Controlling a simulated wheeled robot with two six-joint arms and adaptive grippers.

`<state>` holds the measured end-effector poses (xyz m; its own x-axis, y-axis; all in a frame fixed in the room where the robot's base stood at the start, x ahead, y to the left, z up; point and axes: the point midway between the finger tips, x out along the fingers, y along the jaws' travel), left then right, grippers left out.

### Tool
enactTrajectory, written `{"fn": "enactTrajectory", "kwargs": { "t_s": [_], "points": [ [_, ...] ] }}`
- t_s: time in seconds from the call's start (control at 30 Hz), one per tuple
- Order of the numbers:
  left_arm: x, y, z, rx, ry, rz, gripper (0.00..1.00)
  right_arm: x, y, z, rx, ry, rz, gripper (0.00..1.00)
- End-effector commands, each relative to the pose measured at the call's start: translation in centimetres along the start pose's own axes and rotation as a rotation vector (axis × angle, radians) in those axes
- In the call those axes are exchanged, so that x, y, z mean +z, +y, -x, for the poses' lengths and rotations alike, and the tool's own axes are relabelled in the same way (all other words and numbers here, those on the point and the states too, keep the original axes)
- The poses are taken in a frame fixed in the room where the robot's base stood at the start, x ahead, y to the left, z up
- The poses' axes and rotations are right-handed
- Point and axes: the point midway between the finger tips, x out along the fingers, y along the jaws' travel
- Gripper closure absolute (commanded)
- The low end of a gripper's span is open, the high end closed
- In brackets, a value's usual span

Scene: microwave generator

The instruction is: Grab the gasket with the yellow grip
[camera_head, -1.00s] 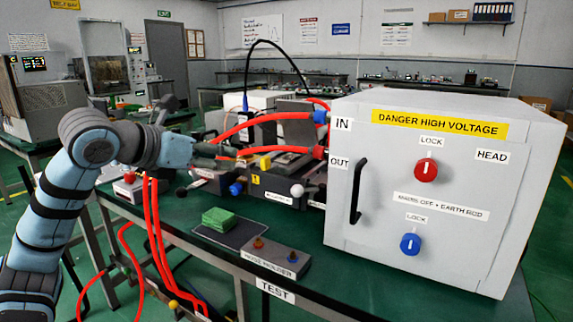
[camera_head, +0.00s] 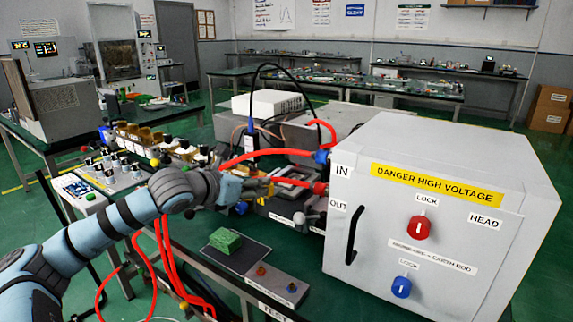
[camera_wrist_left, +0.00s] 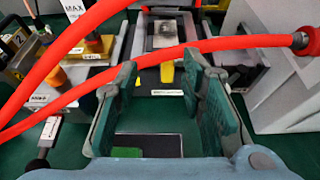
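In the left wrist view a small yellow grip (camera_wrist_left: 167,72) sits at the near edge of a dark frame-like fixture with a pale square plate (camera_wrist_left: 166,36) in it. I take this as the gasket's place, but cannot make out the gasket's outline. In the head view the fixture (camera_head: 292,176) is partly hidden by my left gripper (camera_head: 266,188) and a red hose. My left gripper also shows in the left wrist view (camera_wrist_left: 160,72), its green-padded fingers apart and nothing between them. The yellow grip lies ahead, between the fingertips in the picture. My right gripper is not visible.
A red hose (camera_wrist_left: 225,43) crosses just ahead of the fingers. The white high-voltage cabinet (camera_head: 440,200) stands to the right. A green block (camera_head: 225,240) lies on a dark mat (camera_head: 240,258) near the front, beside a grey box with two buttons (camera_head: 275,285).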

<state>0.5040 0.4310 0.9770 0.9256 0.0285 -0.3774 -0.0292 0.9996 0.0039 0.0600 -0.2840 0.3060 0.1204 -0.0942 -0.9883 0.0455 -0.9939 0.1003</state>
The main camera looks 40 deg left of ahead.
Motion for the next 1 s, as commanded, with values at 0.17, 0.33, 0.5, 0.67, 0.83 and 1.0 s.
{"fn": "enactTrajectory", "kwargs": {
  "t_s": [0.17,0.33,0.5,0.67,0.83,1.0],
  "points": [
    [0.0,-0.5,-1.2,-0.009,0.002,0.003,0.63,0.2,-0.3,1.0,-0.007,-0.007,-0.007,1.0],
    [0.1,-1.0,-2.9,-0.014,0.001,0.008,0.63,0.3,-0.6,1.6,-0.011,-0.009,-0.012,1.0],
    [-0.1,-1.1,-6.0,-0.01,0.001,0.006,0.63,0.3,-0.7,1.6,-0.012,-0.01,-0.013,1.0],
    [-0.1,-1.0,-6.6,-0.008,0.004,-0.002,0.63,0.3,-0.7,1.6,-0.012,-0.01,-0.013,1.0],
    [-0.1,-1.0,-6.6,-0.008,0.004,-0.002,0.75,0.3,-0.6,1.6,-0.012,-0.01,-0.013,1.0],
    [-0.1,-1.0,-6.6,-0.008,0.004,-0.001,1.0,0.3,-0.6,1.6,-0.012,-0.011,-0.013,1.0]
  ]
}}
